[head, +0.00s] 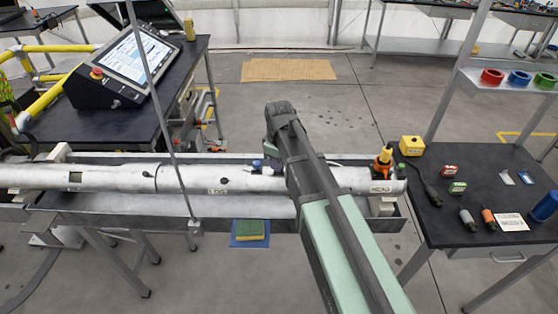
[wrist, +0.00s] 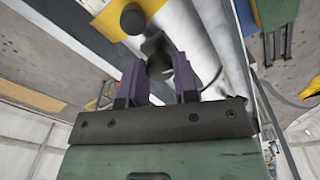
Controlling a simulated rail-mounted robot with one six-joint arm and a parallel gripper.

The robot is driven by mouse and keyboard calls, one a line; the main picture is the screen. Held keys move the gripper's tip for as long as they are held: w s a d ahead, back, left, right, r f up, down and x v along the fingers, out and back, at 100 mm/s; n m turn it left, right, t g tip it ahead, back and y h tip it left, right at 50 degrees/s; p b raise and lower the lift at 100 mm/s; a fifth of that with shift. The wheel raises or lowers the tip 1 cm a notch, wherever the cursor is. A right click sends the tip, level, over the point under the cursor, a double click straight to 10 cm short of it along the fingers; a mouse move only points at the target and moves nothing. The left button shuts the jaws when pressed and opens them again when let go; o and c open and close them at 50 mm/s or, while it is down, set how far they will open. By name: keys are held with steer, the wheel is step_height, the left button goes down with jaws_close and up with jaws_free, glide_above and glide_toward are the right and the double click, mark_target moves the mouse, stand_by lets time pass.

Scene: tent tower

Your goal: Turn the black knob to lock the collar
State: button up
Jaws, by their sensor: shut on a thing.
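A long silver tube lies lengthwise in a metal trough, with a HEAD label at its right end; it shows in the head view (head: 220,179) and in the wrist view (wrist: 205,35). My gripper (wrist: 160,72), with purple fingers, is at the tube's surface and shut on a small dark round knob (wrist: 159,64) between the fingertips. A second black round piece (wrist: 133,18) shows just beyond the fingers. In the head view my arm hides most of the gripper and the knob. I cannot tell the knob's turn angle or whether the collar is locked.
An orange-and-black fitting (head: 383,161) stands on the tube's right end. A thin upright pole (head: 158,100) stands left. A dark side table (head: 450,225) with tools is at the right.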

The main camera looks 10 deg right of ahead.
steer(key=m, duration=1.1)
steer(key=shift+m, duration=1.9)
steer(key=o, duration=0.9)
steer(key=shift+o, duration=0.2)
